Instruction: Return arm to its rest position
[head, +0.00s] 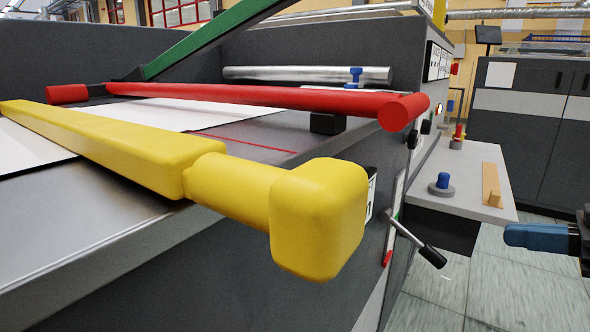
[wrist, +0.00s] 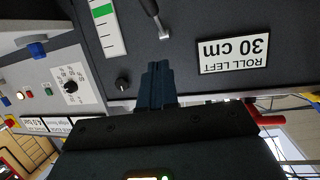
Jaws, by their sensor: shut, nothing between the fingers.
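My gripper (head: 510,235) shows at the right edge of the head view, with its blue fingers pointing left, over the floor and apart from the machine and its side shelf. In the wrist view my gripper (wrist: 157,66) has its fingers together with nothing between them. They stand in front of the machine's dark panel, and the distance to it cannot be told. Most of my arm is outside the head view.
The printing machine carries a yellow bar (head: 318,220), a red roller bar (head: 300,99) and a black-handled lever (head: 432,256). A shelf (head: 455,178) juts out with a blue knob (head: 443,181). The "ROLL LEFT 30 cm" label (wrist: 234,52) appears upside down. Tiled floor (head: 450,295) is clear.

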